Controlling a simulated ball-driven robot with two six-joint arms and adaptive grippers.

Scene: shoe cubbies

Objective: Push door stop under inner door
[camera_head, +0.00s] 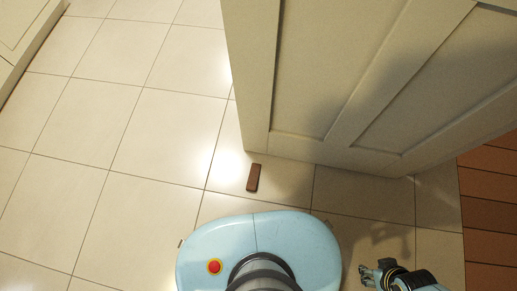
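The door stop (253,178) is a small brown wedge-like block lying on the tiled floor. It lies just in front of the bottom corner of the inner door (305,148), a cream panelled door standing open at the upper right. A narrow strip of floor seems to show between the stop and the door's bottom edge. My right gripper (367,274) is low at the bottom right, above the floor and well apart from the stop. Its fingers look spread with a gap between the tips, and nothing shows between them. My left gripper is out of view.
Cream tiles (110,130) are clear across the left and middle. A pale cabinet or door (25,30) stands at the upper left. Brown wooden flooring (490,215) begins at the right, beyond the door. My light blue base fills the bottom centre, close to the stop.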

